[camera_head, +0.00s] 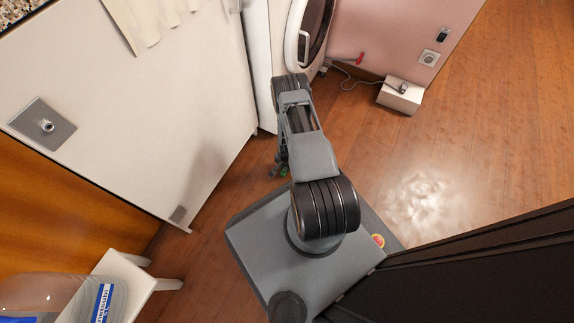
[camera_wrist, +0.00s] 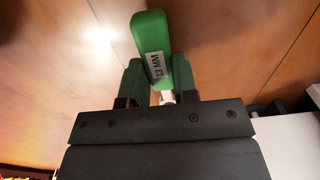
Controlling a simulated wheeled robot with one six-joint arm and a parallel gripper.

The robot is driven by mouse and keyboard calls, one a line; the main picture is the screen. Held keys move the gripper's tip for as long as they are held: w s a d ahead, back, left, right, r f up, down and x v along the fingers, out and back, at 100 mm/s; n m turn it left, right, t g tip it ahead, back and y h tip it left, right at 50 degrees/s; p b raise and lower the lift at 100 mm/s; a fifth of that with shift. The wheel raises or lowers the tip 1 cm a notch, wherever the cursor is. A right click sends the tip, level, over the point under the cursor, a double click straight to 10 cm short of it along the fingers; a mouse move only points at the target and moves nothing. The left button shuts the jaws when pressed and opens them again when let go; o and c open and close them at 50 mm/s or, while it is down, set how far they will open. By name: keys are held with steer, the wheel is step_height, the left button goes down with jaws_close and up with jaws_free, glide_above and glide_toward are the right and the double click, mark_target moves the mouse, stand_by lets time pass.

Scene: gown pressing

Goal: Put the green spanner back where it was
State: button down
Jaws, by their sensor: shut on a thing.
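The green spanner (camera_wrist: 150,45) is between the jaws of my gripper (camera_wrist: 160,85) in the wrist view. Its green end sticks out past the fingertips and bears a white label that seems to read "13 MM". My gripper is shut on it. In the head view, my gripper (camera_head: 280,168) is small and partly hidden by my own arm, low near the wooden floor beside the white panel.
A white panel (camera_head: 150,100) stands left of my arm. A round-doored white machine (camera_head: 300,35) is behind it. A white box (camera_head: 400,95) with a cable sits on the floor by the pink wall. A white stool (camera_head: 125,280) holds a large bottle (camera_head: 60,297). Floor at right is clear.

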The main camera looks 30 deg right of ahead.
steer(key=shift+f, duration=0.6)
stand_by(0.3)
steer(key=c, duration=0.8)
jaws_free()
steer(key=w+a+r+n+t+p, duration=0.15)
steer(key=r+p, duration=0.65)
steer(key=r, duration=1.2)
steer(key=w+a+r+n+p, duration=0.25)
steer(key=r+p, duration=0.55)
steer(key=r, duration=1.2)
steer(key=w+a+r+n+p, duration=0.1)
steer(key=w+r+p, duration=0.2)
steer(key=r+p, duration=1.1)
steer(key=s+a+r+n+p, duration=0.2)
steer(key=s+a+r+p, duration=0.1)
steer(key=r, duration=1.2)
steer(key=s+a+r+n+t+p, duration=0.1)
steer(key=s+a+r+n+p, duration=0.2)
steer(key=r, duration=1.2)
steer(key=s+a+r+n+t+p, duration=0.1)
steer(key=s+r+p, duration=0.5)
steer(key=r, duration=0.9)
steer(key=s+a+n, duration=0.1)
steer(key=s+a, duration=0.1)
steer(key=s, duration=0.1)
steer(key=shift+s+a+r+p, duration=0.25)
steer(key=shift+s+r+p, duration=0.05)
steer(key=shift+s+r, duration=0.05)
